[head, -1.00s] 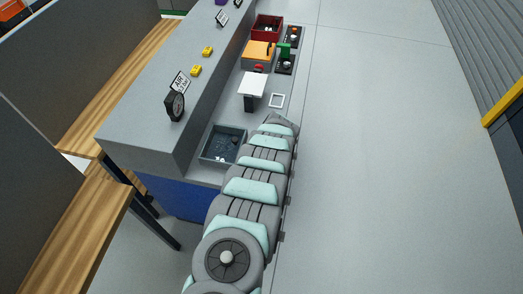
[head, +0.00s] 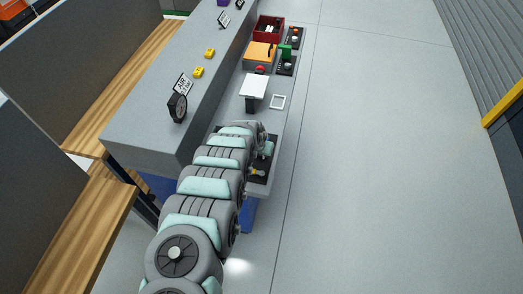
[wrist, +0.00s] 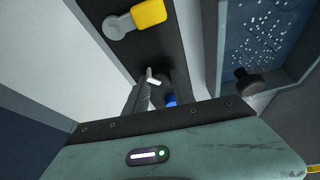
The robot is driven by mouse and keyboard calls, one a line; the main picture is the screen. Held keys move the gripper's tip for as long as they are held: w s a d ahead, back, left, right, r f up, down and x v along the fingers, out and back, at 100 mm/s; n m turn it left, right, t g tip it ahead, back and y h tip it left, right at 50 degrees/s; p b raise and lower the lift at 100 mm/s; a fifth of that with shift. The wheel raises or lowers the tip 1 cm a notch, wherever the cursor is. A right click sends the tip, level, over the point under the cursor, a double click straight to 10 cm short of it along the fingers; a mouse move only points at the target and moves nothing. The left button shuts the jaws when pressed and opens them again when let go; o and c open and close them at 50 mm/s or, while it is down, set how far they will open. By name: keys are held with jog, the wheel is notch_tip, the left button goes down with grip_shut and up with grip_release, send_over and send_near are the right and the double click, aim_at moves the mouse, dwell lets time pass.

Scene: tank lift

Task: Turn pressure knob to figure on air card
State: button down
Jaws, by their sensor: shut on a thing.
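The air card (head: 182,85) stands on the grey raised ledge behind a round black gauge (head: 178,108). Its figure and the gauge's needle are too small to read. My gripper (wrist: 152,80) is over a black panel (wrist: 155,52), shut on a small dark knob (wrist: 166,82) that its fingers partly hide. I take this for the pressure knob; its marks and angle do not show. A blue part (wrist: 171,101) shows just below it. In the head view my arm reaches over the near end of the bench and mostly covers the knob.
A yellow-handled lever (wrist: 148,14) sits on the panel close to the fingers. A speckled blue tray (wrist: 285,45) with a black round object (wrist: 248,82) lies to the right.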

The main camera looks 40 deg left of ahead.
jog(key=shift+a+m+h+b, duration=0.15)
jog(key=shift+m+h+b, duration=0.25)
jog(key=shift+m, duration=0.7)
jog(key=shift+f, duration=0.1)
jog(key=shift+m+h+b, duration=0.3)
jog(key=shift+m+b, duration=1)
jog(key=shift+b, duration=0.5)
jog(key=m+b, duration=0.1)
jog(key=b, duration=0.1)
jog(key=h+b, duration=0.1)
jog(key=b, duration=0.1)
jog(key=shift+f+m, duration=0.35)
jog(key=shift+m, duration=0.05)
jog(key=m+h+b, duration=0.1)
jog(key=m+b, duration=0.1)
jog(key=b, duration=0.5)
jog(key=shift+a+f, duration=0.1)
jog(key=m+b, duration=0.2)
jog(key=b, duration=0.4)
jog(key=shift+r+h, duration=0.2)
jog(key=shift+h, duration=0.2)
jog(key=shift+r+m+g+b, duration=0.2)
jog(key=shift+m+g+b, duration=0.15)
jog(key=shift+b, duration=0.4)
